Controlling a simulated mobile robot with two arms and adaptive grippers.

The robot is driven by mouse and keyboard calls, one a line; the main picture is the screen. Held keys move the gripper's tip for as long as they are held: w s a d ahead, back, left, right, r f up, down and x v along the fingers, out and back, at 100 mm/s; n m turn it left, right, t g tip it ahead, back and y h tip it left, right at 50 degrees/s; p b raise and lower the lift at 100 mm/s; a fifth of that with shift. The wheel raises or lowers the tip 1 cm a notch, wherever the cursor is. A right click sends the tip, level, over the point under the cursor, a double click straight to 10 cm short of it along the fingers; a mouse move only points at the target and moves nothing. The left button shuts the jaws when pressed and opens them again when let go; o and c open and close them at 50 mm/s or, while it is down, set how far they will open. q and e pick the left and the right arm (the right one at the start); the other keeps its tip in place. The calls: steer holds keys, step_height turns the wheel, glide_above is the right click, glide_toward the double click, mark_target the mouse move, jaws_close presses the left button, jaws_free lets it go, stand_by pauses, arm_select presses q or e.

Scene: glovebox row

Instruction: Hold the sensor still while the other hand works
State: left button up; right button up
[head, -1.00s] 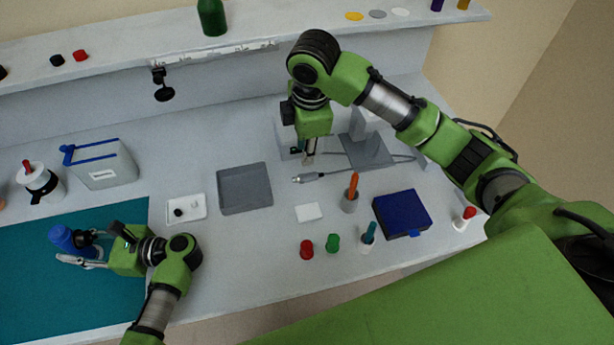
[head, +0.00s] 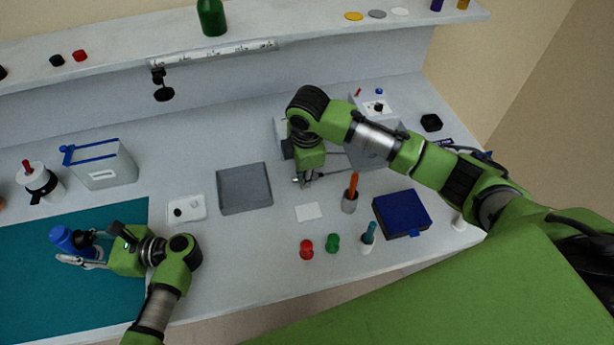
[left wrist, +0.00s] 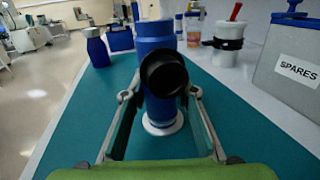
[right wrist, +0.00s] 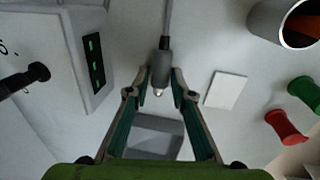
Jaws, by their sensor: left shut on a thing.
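The sensor is a blue cylinder (left wrist: 155,40) with a black round end that faces the left wrist camera. It is at the left of the head view (head: 62,238), over the teal mat. My left gripper (head: 82,250) is shut on it, one finger on each side. A white disc shows beneath it in the left wrist view. My right gripper (right wrist: 160,84) is low over the bench, its fingers on either side of a grey cable plug (right wrist: 160,66). I cannot tell whether they grip the plug. In the head view the right arm hides most of the plug.
A blue box (head: 402,234), an orange-handled tool in a cup and red and green pegs stand at front right. The SPARES bin (left wrist: 290,70) is beyond the mat.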

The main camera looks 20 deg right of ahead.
jaws_close()
step_height(320, 180, up, 10)
stand_by(0.6)
arm_select(q)
steer(key=o, duration=1.3)
steer(key=shift+c, duration=0.2)
